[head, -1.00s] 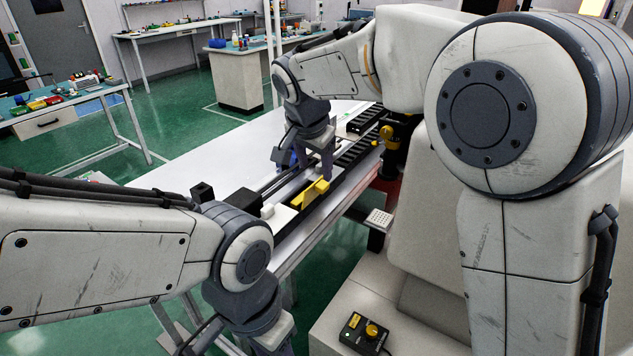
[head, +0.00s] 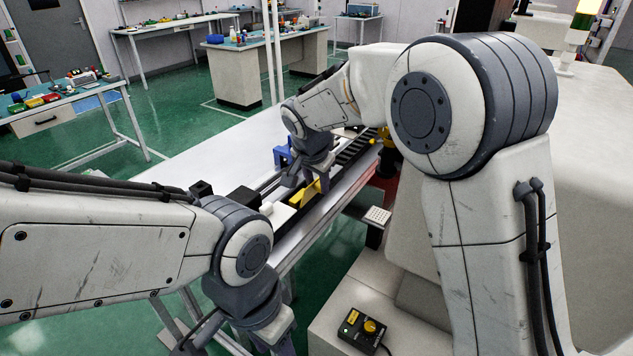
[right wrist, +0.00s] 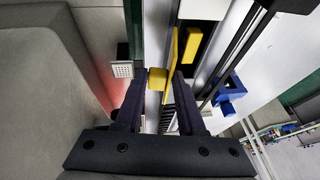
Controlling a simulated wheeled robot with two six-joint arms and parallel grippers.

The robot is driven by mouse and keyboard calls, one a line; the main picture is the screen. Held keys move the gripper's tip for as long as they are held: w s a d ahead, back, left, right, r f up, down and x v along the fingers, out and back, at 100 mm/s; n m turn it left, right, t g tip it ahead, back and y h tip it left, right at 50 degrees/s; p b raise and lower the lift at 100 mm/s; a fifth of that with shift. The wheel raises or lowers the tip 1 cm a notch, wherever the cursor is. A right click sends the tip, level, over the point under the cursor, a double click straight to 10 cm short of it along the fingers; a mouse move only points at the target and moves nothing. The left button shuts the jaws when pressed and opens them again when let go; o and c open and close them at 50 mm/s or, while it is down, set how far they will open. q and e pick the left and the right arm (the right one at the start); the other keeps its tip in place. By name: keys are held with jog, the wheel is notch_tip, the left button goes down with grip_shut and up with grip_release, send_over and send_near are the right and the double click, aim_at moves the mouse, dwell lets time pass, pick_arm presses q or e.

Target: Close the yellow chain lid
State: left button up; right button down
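The yellow chain lid (head: 310,192) stands tilted up on the long track on the bench, not lying flat. In the right wrist view it shows nearly edge-on as a thin yellow strip (right wrist: 172,55), close to the right-hand finger. My right gripper (right wrist: 160,72) is open, with a clear gap between its fingers; I cannot tell whether a finger touches the lid. In the head view the right gripper (head: 308,178) is just above and behind the lid and partly hidden by its own wrist. My left arm comes in at the lower left; its gripper is out of sight.
A small yellow block (right wrist: 157,79) shows between the fingers and another yellow piece (right wrist: 193,43) beyond the lid. A blue bracket (right wrist: 230,90) stands beside the track. A black block (head: 243,199) sits at the track's near end. The white bench top (head: 210,155) is largely clear.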

jog(key=shift+p, duration=0.3)
jog(key=shift+a, duration=0.1)
jog(key=shift+w+a+r+g+h+p, duration=0.2)
jog(key=shift+g+h+p, duration=0.1)
jog(key=shift+p, duration=0.45)
jog(key=shift+w+a+n+g+h+p, duration=0.3)
jog(key=shift+a+g+h+p, duration=0.4)
jog(key=shift+p, duration=1.2)
jog(key=shift+w+a+n+g+h+p, duration=0.15)
jog(key=shift+w+a+g+h+p, duration=0.25)
jog(key=shift+h+p, duration=1)
jog(key=shift+w+a+n+g+h+p, duration=0.3)
jog(key=shift+w+a+g+p, duration=0.15)
jog(key=shift+p, duration=1.9)
jog(key=shift+f, duration=0.1)
